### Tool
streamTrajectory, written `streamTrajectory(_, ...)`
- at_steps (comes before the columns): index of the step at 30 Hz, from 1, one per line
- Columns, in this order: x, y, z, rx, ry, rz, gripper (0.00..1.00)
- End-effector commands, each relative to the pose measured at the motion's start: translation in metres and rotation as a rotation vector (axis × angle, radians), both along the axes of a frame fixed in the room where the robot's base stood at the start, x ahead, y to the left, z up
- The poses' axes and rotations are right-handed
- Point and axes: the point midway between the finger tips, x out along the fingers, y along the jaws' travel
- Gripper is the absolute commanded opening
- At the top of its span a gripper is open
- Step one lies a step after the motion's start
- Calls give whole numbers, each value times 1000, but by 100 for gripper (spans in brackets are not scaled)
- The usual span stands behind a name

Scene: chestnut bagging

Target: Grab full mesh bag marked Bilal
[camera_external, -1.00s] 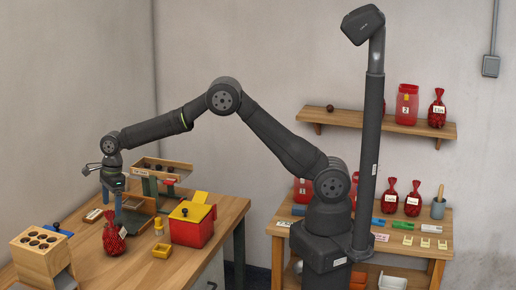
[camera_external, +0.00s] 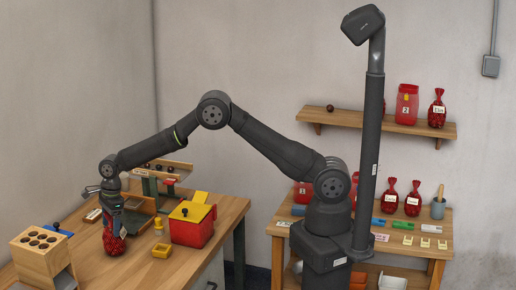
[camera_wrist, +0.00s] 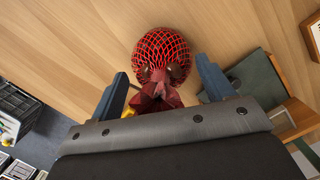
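A full red mesh bag (camera_external: 115,244) stands on the wooden table, and my gripper (camera_external: 112,222) is directly above it, reaching down to its top. The wrist view also shows the bag's round body (camera_wrist: 162,50) and its gathered red neck. In that view the two fingers of my gripper (camera_wrist: 163,88) are apart, one on each side of the neck, with gaps on both sides. The bag's tag is not readable now, so I cannot confirm the name Bilal.
A red box with a yellow lid (camera_external: 190,226) and a small yellow tray (camera_external: 161,251) stand right of the bag. A wooden block with holes (camera_external: 40,246) is at the left. More red bags stand on the back bench and wall shelf (camera_external: 385,126).

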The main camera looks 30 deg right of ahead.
Motion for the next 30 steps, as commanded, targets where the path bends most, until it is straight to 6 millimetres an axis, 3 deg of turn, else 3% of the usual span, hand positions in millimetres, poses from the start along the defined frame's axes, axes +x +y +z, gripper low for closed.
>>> streamTrajectory(1,0,0,0,0,0,0,63)
streamTrajectory(9,0,0,0,0,0,0,10)
streamTrajectory(22,0,0,12,2,-1,0,10)
streamTrajectory(26,0,1,32,4,-2,0,10)
streamTrajectory(30,0,1,65,5,-2,1,10)
